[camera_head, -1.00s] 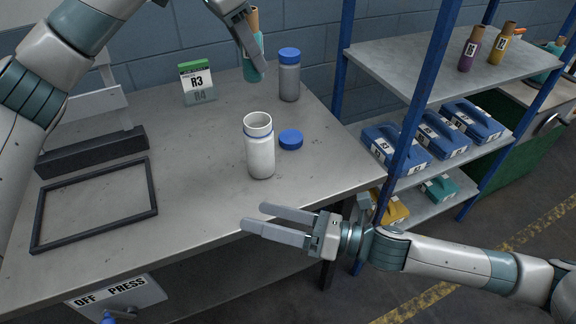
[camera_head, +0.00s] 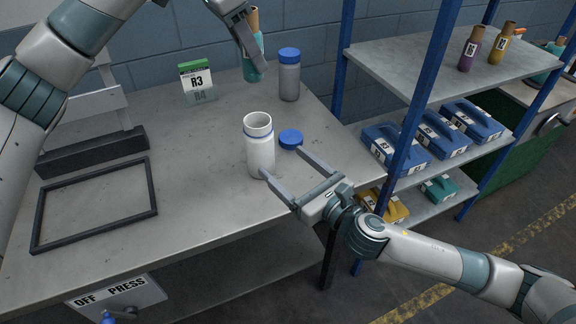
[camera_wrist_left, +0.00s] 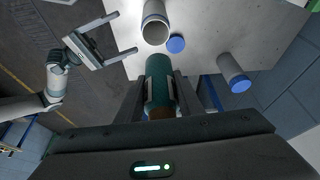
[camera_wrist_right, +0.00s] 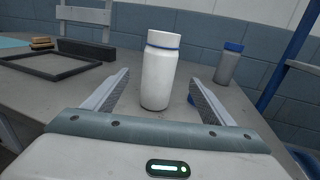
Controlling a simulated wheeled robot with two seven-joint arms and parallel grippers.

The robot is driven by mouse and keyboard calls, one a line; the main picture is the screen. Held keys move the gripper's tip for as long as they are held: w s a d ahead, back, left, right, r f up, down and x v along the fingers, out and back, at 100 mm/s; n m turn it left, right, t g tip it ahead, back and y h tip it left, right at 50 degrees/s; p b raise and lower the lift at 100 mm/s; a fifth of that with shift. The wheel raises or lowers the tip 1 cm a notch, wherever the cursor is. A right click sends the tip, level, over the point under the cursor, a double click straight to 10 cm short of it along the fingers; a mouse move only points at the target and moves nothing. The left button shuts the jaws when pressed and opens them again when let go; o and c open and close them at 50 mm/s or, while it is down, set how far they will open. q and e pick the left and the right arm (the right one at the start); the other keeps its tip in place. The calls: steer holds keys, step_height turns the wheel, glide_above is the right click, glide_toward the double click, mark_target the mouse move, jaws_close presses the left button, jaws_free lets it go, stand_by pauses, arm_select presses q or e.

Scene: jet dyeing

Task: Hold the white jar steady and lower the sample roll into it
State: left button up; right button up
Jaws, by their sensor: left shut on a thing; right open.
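The white jar (camera_head: 260,150) stands upright and uncapped on the grey table; its open mouth shows in the left wrist view (camera_wrist_left: 156,28). My right gripper (camera_head: 283,163) is open at the table's front edge. In the right wrist view the jar (camera_wrist_right: 160,75) stands beyond and between the open fingers (camera_wrist_right: 162,95). The teal sample roll (camera_wrist_left: 158,82) is between the fingers of my left gripper (camera_wrist_left: 160,90), which is shut on it. In the head view the roll (camera_head: 254,60) is partly behind the left gripper, above and behind the jar.
A blue lid (camera_head: 291,139) lies right of the jar. A grey jar with a blue cap (camera_head: 289,78) stands behind it. The R3 card (camera_head: 197,82), a black frame (camera_head: 38,222) and a blue-posted shelf (camera_head: 440,62) are around.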

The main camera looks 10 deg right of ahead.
mark_target(258, 140)
steer(key=shift+x, duration=6)
steer(key=shift+c, duration=0.7)
steer(key=c, duration=1)
steer(key=shift+c, duration=0.2)
arm_select(q)
steer(key=shift+f, duration=0.1)
step_height(258, 140, down, 13)
steer(key=o, duration=1.2)
steer(key=shift+c, duration=0.2)
